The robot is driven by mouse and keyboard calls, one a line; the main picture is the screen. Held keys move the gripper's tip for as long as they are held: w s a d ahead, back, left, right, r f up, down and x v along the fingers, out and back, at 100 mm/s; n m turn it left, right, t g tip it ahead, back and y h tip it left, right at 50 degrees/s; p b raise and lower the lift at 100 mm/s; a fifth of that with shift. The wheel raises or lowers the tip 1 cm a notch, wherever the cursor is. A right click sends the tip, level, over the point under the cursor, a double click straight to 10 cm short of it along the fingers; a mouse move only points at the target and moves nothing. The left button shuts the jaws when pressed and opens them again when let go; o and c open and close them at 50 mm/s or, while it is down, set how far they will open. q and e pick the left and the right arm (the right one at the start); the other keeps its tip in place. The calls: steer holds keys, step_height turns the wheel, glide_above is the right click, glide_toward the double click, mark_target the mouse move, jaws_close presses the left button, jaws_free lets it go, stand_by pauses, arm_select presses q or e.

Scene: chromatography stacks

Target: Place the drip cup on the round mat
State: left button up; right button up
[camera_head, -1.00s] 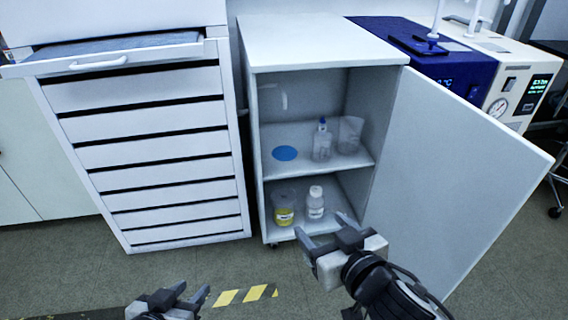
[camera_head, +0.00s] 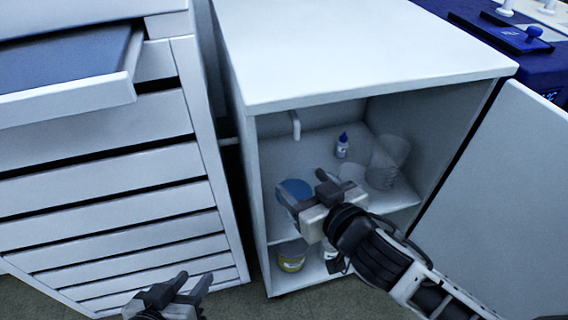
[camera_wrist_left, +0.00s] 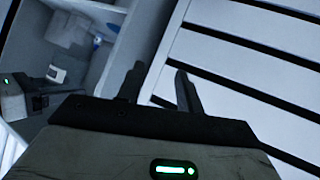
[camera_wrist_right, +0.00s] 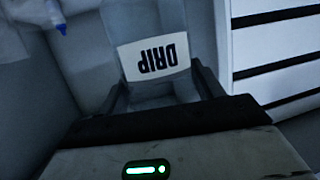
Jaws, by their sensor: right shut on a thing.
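The drip cup (camera_wrist_right: 158,85) is a clear vessel with a white "DRIP" label, between the fingers of my right gripper (camera_wrist_right: 160,92). In the head view my right gripper (camera_head: 303,187) is inside the open cabinet at upper-shelf height, shut on the cup. The clear cup is hard to make out there. The round mat (camera_head: 293,186) is a blue disc on the upper shelf, directly behind the fingers and partly covered by them. I cannot tell whether the cup touches it. My left gripper (camera_head: 178,289) is open and empty, low in front of the drawers; its separated fingers (camera_wrist_left: 160,88) show in the left wrist view.
A blue-capped bottle (camera_head: 342,149) and a clear beaker (camera_head: 389,160) stand on the upper shelf, right of the mat. The open door (camera_head: 510,190) bounds the right side; a drawer (camera_head: 70,85) is pulled out at left.

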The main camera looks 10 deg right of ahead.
steer(key=w+f+b, duration=0.2)
steer(key=w+f, duration=0.2)
steer(key=w+d+f+b, duration=0.1)
steer(key=w+f+b, duration=0.2)
steer(key=w+f, duration=0.1)
steer(key=w+d+f+b, duration=0.1)
steer(key=w+f+b, duration=0.1)
steer(key=w+f, duration=0.2)
steer(key=shift+w+d+f+b, duration=0.1)
steer(key=shift+w+f+b, duration=0.1)
steer(key=shift+w, duration=0.4)
steer(key=shift+w+d+f+b, duration=0.1)
steer(key=shift+w+f+b, duration=0.1)
steer(key=shift+w, duration=0.35)
steer(key=shift+f, duration=0.15)
arm_select(q)
steer(key=r+t+h, duration=0.1)
steer(key=d+r+t, duration=0.1)
steer(key=w+d+r+t+h, duration=0.1)
steer(key=r, duration=0.1)
steer(key=shift+d+r+n+h, duration=0.1)
steer(key=shift+n+h, duration=0.2)
arm_select(e)
steer(key=shift+f, duration=0.1)
steer(key=o, duration=1.1)
steer(key=shift+c, duration=0.2)
arm_select(q)
steer(key=shift+w, duration=0.1)
